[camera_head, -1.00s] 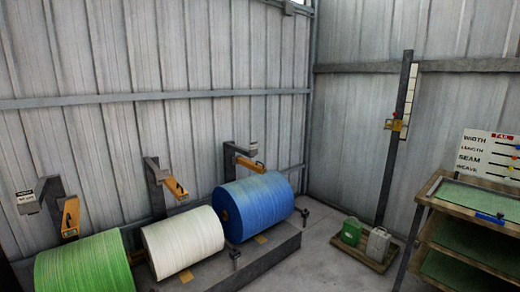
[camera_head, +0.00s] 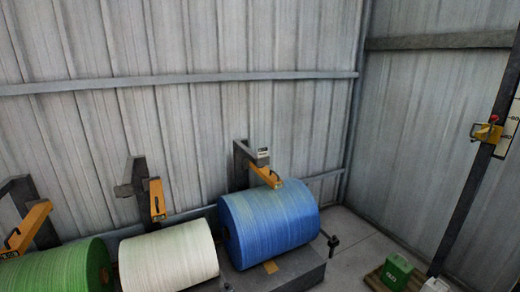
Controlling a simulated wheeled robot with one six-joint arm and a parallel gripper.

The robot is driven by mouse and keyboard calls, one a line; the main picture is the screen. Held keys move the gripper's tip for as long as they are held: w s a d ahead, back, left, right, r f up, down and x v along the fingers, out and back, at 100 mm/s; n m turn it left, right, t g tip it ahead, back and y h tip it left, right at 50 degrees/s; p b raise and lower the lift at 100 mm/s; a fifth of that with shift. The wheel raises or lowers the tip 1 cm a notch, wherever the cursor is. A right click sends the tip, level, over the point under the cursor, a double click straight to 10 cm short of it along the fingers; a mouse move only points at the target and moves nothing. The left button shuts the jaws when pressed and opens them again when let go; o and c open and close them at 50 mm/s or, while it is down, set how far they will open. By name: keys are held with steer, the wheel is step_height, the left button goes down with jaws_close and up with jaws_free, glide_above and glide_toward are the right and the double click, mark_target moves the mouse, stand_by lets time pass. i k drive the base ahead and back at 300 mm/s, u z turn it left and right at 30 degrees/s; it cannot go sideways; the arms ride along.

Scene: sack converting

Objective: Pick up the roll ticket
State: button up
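A small flat tan card (camera_head: 271,267), which may be the roll ticket, lies on the dark plinth at the front foot of the blue roll (camera_head: 268,222). It is too small to read. A small pale label (camera_head: 262,153) shows on the bracket above the blue roll; I cannot tell whether that is a ticket. My gripper is not in view.
A white roll (camera_head: 168,256) and a green roll (camera_head: 55,270) lie left of the blue one, under orange-armed brackets (camera_head: 157,199). Green (camera_head: 397,272) and white (camera_head: 436,285) containers stand at lower right, near a dark post (camera_head: 480,180). Floor shows between plinth and containers.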

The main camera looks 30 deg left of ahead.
mark_target(262, 153)
steer(key=u, duration=0.35)
steer(key=i, duration=1.15)
steer(key=u, duration=1.7)
steer(key=i, duration=0.95)
steer(key=u, duration=0.95)
